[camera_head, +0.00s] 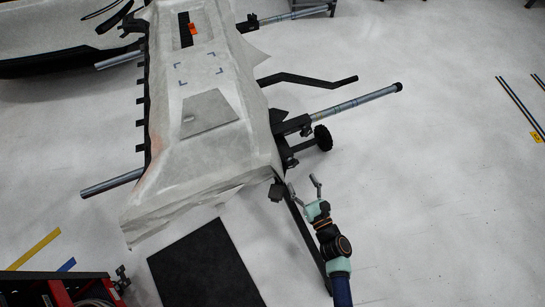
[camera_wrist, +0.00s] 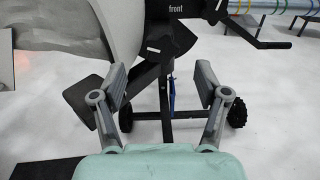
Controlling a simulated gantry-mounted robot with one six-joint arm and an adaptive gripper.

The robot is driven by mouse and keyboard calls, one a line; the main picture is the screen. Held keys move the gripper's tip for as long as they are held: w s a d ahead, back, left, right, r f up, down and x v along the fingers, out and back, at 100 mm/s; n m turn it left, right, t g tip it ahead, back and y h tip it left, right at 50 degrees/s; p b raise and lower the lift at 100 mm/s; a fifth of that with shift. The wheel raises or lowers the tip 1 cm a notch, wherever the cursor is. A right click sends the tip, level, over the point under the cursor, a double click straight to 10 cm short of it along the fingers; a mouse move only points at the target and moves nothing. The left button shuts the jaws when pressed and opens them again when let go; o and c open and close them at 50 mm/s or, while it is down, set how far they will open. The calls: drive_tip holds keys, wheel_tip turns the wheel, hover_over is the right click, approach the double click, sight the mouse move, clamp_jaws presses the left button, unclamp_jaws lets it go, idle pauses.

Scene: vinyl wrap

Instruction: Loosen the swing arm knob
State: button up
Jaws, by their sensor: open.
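My gripper (camera_head: 303,187) is open and empty. In the head view it is at the lower right end of the cloth-covered stand. In the wrist view its two grey fingers (camera_wrist: 160,82) are spread wide with a gap between them. A dark lobed knob (camera_wrist: 172,42), which looks like the swing arm knob, is on the black bracket beyond the fingers, just above the gap and apart from them. In the head view a small dark knob-like part (camera_head: 277,191) sits at the stand's corner, left of the fingertips; its details are too small to tell.
The word "front" marks a black plate (camera_wrist: 204,9) above the knob. Black wheels (camera_wrist: 237,112) and frame bars stand beyond the fingers. The pale covered panel (camera_head: 215,160) lies on the stand, with metal tubes (camera_head: 357,104) sticking out. Open floor lies to the right.

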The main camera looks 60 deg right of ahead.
sight(293, 165)
drive_tip(key=b+x, duration=0.2)
drive_tip(key=x, duration=0.5)
drive_tip(key=shift+d+f, duration=0.1)
drive_tip(key=shift+d, duration=0.1)
drive_tip(key=shift+c, duration=0.2)
drive_tip(key=c, duration=1.1)
